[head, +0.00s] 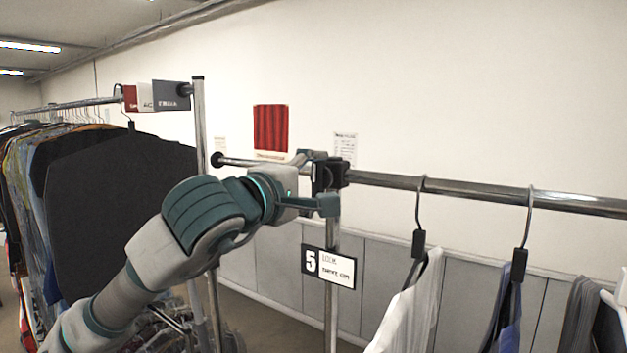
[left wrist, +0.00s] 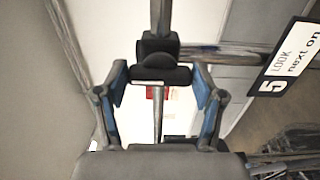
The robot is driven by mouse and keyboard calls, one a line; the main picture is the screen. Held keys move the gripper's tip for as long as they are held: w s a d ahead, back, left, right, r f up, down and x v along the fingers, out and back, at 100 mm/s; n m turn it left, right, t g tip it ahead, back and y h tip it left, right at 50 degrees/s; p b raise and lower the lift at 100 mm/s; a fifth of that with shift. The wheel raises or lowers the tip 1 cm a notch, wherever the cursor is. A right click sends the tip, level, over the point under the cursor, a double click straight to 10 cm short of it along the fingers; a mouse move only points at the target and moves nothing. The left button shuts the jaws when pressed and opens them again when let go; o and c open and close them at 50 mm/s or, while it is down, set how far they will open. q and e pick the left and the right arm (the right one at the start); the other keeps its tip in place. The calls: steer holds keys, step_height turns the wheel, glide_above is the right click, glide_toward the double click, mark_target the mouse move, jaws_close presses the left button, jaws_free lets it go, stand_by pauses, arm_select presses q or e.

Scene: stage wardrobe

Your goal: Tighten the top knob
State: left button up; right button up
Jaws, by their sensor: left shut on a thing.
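The top knob (head: 341,173) is black and sits on the clamp where the shiny horizontal rail (head: 480,190) meets the upright post (head: 332,225). In the left wrist view the black knob (left wrist: 161,75) lies between my finger pads, at the fingertips. My left gripper (head: 324,182) reaches in from the left, one finger above and one below the clamp. The knob's far side is hidden. My right gripper is in neither view.
A sign marked 5 (head: 328,267) hangs on the post just below the clamp. Hangers with a white garment (head: 408,315) and a blue garment (head: 509,318) hang from the rail to the right. A full clothes rack with a black garment (head: 105,175) stands at left.

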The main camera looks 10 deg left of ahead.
arm_select(q)
steer(key=shift+w+f, duration=0.1)
steer(key=o, duration=1)
steer(key=shift+c, duration=0.2)
steer(key=shift+o, duration=0.9)
steer(key=shift+w, duration=0.3)
steer(key=shift+s, duration=0.25)
steer(key=v, duration=1.1)
steer(key=shift+a+f, duration=0.2)
steer(key=shift+s+d, duration=0.1)
steer(key=shift+s, duration=0.05)
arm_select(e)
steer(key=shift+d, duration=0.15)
